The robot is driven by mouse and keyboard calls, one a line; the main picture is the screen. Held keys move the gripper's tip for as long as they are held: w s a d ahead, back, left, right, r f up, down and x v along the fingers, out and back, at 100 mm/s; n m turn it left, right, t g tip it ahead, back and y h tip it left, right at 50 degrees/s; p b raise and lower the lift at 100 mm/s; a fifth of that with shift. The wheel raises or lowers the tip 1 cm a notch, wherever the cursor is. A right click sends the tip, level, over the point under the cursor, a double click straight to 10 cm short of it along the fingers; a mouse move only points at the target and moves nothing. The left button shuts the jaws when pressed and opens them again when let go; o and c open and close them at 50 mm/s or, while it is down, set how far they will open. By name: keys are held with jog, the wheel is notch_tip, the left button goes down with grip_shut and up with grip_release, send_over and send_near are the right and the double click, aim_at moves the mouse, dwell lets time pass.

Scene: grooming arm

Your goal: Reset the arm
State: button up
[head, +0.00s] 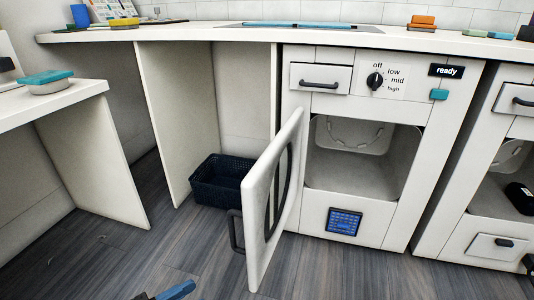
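A blue-and-dark part at the bottom edge of the head view looks like the tip of my gripper (168,292). Most of it is cut off by the frame, so I cannot tell whether it is open or shut, or whether it holds anything. It is low, left of the open white door (262,215) of the machine (390,190). The rest of my arm is not visible.
The door swings out toward me, with a dark handle (236,232). The chamber (350,180) looks empty. A dark basket (220,182) stands under the counter (210,33). Wooden floor at lower left looks mostly clear.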

jog(key=w+d+f+t, duration=0.2)
jog(key=d+t, duration=0.1)
jog(key=d, duration=0.8)
jog(key=w+d+f+t, duration=0.2)
jog(key=w+d+t, duration=0.15)
jog(key=d, duration=0.75)
jog(key=s+d+r+n+t+y, duration=0.2)
jog(key=s+d+n+t+y, duration=0.3)
jog(key=s+d+n+y, duration=0.75)
jog(key=s+d+r+m+g+y, duration=0.1)
jog(key=s+r+g, duration=0.4)
jog(key=s, duration=0.8)
jog(key=s+d+r+m+g+y, duration=0.1)
jog(key=s+r+g, duration=0.2)
jog(key=s+r, duration=0.65)
notch_tip(320, 180, up, 28)
jog(key=s+p, duration=0.2)
jog(key=p, duration=2.9)
jog(key=shift+s+f, duration=0.25)
